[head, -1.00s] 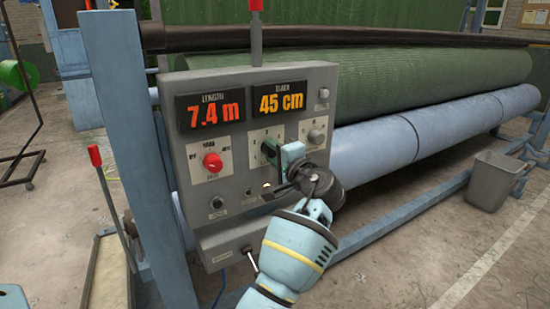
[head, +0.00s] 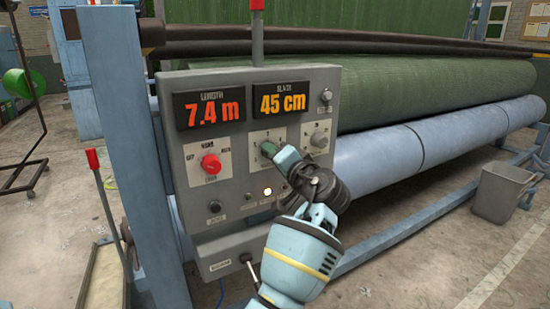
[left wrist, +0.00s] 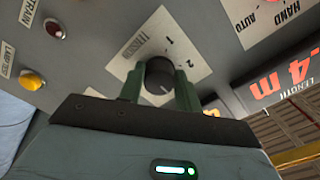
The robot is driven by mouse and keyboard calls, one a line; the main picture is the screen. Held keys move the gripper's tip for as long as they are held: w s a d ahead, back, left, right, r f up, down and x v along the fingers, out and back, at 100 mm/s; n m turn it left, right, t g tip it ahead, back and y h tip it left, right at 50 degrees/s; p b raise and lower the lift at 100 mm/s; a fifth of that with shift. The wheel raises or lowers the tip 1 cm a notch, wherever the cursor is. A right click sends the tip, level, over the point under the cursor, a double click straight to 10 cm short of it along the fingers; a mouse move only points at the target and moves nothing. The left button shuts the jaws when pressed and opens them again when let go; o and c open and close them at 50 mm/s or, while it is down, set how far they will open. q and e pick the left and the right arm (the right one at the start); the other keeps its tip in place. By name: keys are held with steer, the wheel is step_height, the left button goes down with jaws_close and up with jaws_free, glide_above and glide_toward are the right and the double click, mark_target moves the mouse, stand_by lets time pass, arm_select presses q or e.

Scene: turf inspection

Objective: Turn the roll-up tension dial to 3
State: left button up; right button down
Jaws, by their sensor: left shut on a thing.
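The roll-up tension dial (left wrist: 158,78) is a dark round knob on a pale plate, where the numbers 1 and 2 show in the left wrist view. My left gripper (left wrist: 160,88) is shut on it, with one green finger on each side. A small pale mark shows on the knob, but I cannot tell for sure which number it points to. In the head view my left gripper (head: 268,149) reaches the middle plate of the grey control panel (head: 235,150) and hides the dial. My right gripper is out of view.
A red selector knob (head: 211,164) sits left of the dial and a grey knob (head: 319,140) right of it. Displays (head: 209,109) above read 7.4 m and 45 cm. A green turf roll (head: 430,90) lies behind.

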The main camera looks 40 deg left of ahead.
arm_select(q)
steer(key=shift+r, duration=0.1)
steer(key=o, duration=1)
steer(key=shift+c, duration=0.2)
steer(key=v, duration=0.7)
steer(key=shift+d+b, duration=0.3)
steer(key=shift+d, duration=0.05)
steer(key=shift+s, duration=0.15)
